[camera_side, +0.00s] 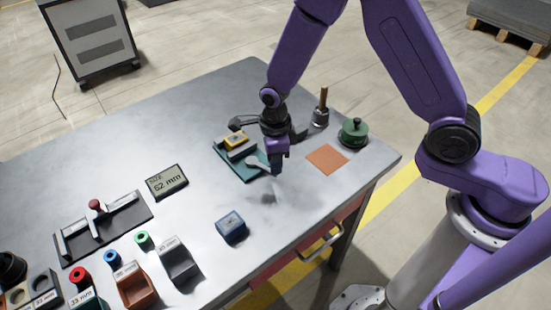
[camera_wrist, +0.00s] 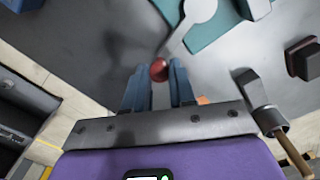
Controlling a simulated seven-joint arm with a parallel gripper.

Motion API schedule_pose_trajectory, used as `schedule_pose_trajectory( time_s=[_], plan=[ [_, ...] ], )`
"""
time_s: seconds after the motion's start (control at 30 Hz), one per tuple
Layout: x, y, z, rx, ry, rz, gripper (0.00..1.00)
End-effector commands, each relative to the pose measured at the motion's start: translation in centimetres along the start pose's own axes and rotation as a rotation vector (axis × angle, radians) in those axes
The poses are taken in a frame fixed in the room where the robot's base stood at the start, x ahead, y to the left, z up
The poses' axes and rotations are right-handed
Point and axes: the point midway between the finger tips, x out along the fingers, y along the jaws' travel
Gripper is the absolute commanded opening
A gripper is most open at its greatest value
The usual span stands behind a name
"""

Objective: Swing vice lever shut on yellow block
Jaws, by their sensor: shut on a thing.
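The vice has a teal base (camera_side: 232,166) near the middle of the table, and its teal base also shows in the wrist view (camera_wrist: 213,38). The yellow block (camera_side: 236,138) sits on the vice. The grey lever (camera_side: 257,162) reaches from the vice toward my gripper (camera_side: 276,172). In the wrist view the lever (camera_wrist: 177,40) ends in a red ball knob (camera_wrist: 159,70). My gripper's blue fingers (camera_wrist: 158,84) are shut on the knob, one on each side. In the side view my fingers hide the knob.
An orange pad (camera_side: 327,159), a round green object (camera_side: 353,132) and a holder with a wooden-handled tool (camera_side: 320,116) stand right of my gripper. A display (camera_side: 167,181) reads 62 mm. Gauges and several bins crowd the left.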

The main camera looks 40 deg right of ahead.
Motion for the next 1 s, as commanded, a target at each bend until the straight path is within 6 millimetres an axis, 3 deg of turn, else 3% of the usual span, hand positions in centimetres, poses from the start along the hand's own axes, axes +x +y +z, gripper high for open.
schedule_pose_trajectory(
  time_s=[0.2,0.23,0.3,0.67,0.87,1.0],
  plan=[
    [0.0,0.3,0.2,-0.007,-0.001,0.001,0.0],
    [0.0,0.3,0.2,-0.008,-0.001,0.001,0.35],
    [0.0,0.3,0.2,-0.008,-0.001,0.0,0.51],
    [-0.3,0.1,0.1,-0.005,-0.001,0.0,0.51],
    [-2.6,0.0,0.2,-0.005,-0.005,-0.003,0.51],
    [-5.2,0.0,0.2,-0.005,-0.005,-0.003,0.51]
  ],
)
